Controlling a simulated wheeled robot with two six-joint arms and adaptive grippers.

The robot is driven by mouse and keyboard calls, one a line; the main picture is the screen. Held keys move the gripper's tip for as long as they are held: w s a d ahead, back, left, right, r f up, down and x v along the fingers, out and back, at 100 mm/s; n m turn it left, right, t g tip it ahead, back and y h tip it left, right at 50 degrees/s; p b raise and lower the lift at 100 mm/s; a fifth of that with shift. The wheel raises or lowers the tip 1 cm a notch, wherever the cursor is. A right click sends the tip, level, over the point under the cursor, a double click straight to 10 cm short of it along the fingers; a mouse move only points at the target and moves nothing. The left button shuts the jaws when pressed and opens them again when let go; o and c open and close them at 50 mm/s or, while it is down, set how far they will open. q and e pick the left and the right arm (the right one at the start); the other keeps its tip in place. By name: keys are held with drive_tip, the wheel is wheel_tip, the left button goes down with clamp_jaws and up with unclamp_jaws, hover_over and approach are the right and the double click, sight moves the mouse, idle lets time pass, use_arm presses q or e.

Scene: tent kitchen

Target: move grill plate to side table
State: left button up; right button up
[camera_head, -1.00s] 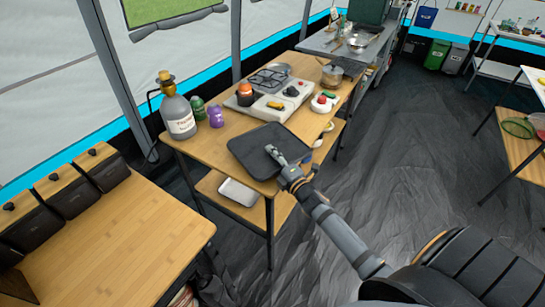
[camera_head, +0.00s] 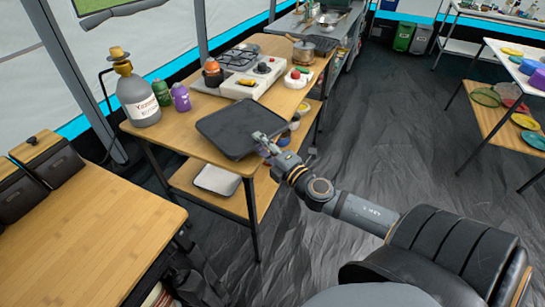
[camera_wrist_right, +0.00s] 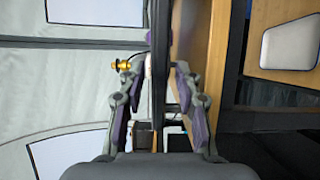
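The grill plate (camera_head: 232,122) is a dark, flat, square plate with a raised rim, at the front right of the wooden stove table (camera_head: 172,137). My right gripper (camera_head: 263,140) is at its right edge. In the right wrist view my right gripper (camera_wrist_right: 157,88) has its fingers spread, with a thin dark edge, seemingly the plate seen edge-on, between them and gaps on both sides. I cannot tell whether the plate is lifted. A second wooden table (camera_head: 95,235), perhaps the side table, stands at the lower left. My left gripper is not in view.
A large bottle (camera_head: 138,98), a green bottle (camera_head: 161,92) and a purple bottle (camera_head: 181,97) stand left of the plate. A stove (camera_head: 240,83) is behind it. A white tray (camera_head: 217,180) lies on the lower shelf. Dark containers (camera_head: 50,160) line the second table's back; its front is clear.

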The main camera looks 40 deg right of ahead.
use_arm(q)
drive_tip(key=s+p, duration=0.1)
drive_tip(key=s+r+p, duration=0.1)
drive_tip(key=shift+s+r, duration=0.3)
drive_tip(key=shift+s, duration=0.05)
use_arm(e)
drive_tip(key=s, duration=0.5)
drive_tip(key=shift+d, duration=0.2)
drive_tip(key=shift+d+f, duration=0.1)
drive_tip(key=d+f+m+g+h, duration=0.3)
drive_tip(key=d+f+m+h, duration=0.1)
drive_tip(key=d+f, duration=0.7)
drive_tip(key=s+d+f+m+g+h, duration=0.1)
drive_tip(key=s+d+f+m+g, duration=0.2)
drive_tip(key=f, duration=0.6)
drive_tip(key=s+d+f+m+g+h, duration=0.1)
drive_tip(key=s+d+f+m+g, duration=0.1)
drive_tip(key=s+f, duration=0.55)
drive_tip(key=s+d+f+m+g+h, duration=0.1)
drive_tip(key=s+d+f+m+g, duration=0.15)
drive_tip(key=f, duration=0.75)
drive_tip(key=s+a+f+m+g+y, duration=0.4)
drive_tip(key=s+a+f+m+g, duration=0.2)
drive_tip(key=s+a+f, duration=1.3)
drive_tip(key=s+a+m, duration=0.1)
drive_tip(key=s, duration=0.2)
drive_tip(key=shift+s+f+y, duration=0.2)
drive_tip(key=shift+s+y, duration=0.1)
drive_tip(key=shift+s, duration=0.1)
